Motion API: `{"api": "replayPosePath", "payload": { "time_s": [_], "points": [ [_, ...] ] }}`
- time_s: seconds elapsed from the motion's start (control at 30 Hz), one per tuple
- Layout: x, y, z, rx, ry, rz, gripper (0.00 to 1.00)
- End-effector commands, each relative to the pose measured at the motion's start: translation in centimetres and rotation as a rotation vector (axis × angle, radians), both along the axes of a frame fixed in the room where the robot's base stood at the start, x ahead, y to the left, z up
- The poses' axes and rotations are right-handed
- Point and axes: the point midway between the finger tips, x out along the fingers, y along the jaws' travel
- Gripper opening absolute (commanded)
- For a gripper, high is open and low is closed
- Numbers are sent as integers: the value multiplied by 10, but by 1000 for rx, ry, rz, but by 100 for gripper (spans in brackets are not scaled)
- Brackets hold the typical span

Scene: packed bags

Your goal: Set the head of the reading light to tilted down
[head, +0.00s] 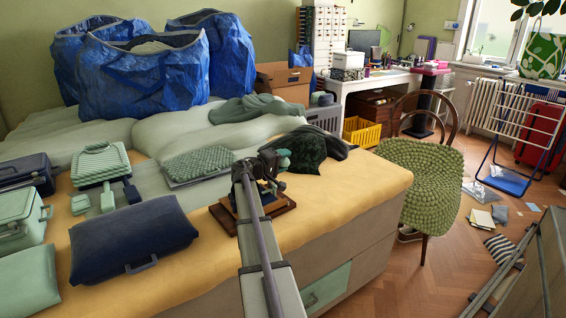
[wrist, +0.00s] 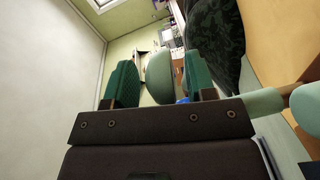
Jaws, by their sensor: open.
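In the wrist view, a pale green rounded piece (wrist: 160,78), which looks like the reading light's head, shows between the two fingers of my gripper (wrist: 160,84). The fingers have dark green ribbed pads and stand apart, with a gap visible on each side of the piece. I cannot tell whether either pad touches it. A pale green rod (wrist: 262,103) with a tan joint enters from the right, probably part of the light. In the head view, my gripper (head: 274,163) is above a brown wooden base (head: 276,212) on the bed. My arm hides much of the light there, and its tilt is unclear.
A dark patterned cloth (head: 303,148) lies just behind and right of my gripper. A green ribbed folded item (head: 200,162) is to the left. A navy case (head: 130,238) lies at the front left, and blue bags (head: 145,80) stand behind. The yellow bed edge (head: 370,185) on the right is clear.

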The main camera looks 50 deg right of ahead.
Motion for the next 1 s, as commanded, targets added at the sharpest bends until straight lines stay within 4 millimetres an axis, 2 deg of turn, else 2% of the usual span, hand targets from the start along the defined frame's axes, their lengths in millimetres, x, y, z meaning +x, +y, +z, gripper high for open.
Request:
{"api": "replayPosePath", "payload": {
  "time_s": [0.2,0.73,1.0],
  "points": [
    [0,0,0,0,0,0,51],
    [0,0,0,0,0,0,1],
    [1,0,-4,19,-109,-1,1]
  ]
}}
